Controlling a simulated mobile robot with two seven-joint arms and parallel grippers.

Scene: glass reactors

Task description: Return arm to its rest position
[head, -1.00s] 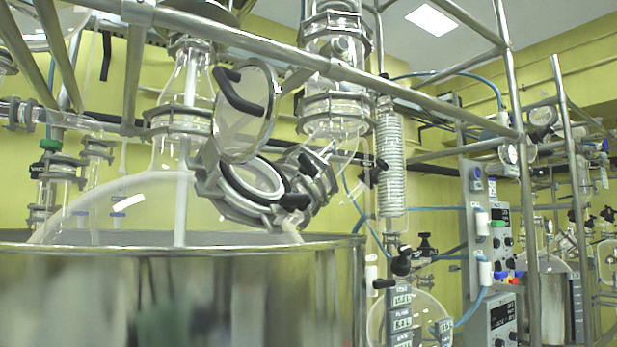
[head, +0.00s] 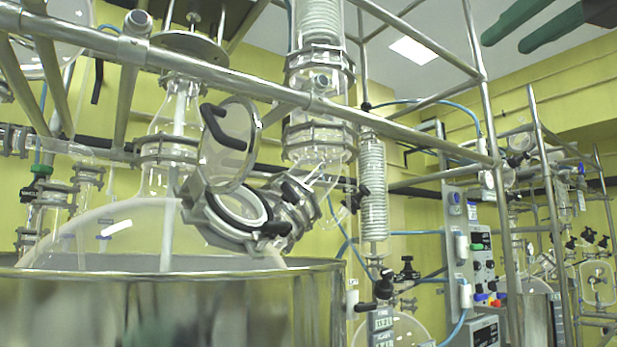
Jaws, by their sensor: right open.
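My right gripper (head: 535,28) shows at the top right corner of the head view. Its two dark green fingers are spread apart with nothing between them. It is high up in front of the ceiling and yellow wall, clear of the glassware. My left gripper is not in view. The large glass reactor (head: 110,225) sits in a steel vessel (head: 180,308) at the left. Its round port lid (head: 228,145) stands tilted open above the port ring (head: 238,208).
A steel pipe frame (head: 230,72) crosses in front of the reactor. A glass coil condenser (head: 373,190) and a grey control panel (head: 470,240) stand right of it. A second reactor stand (head: 545,200) is at the far right. The space around my right gripper looks free.

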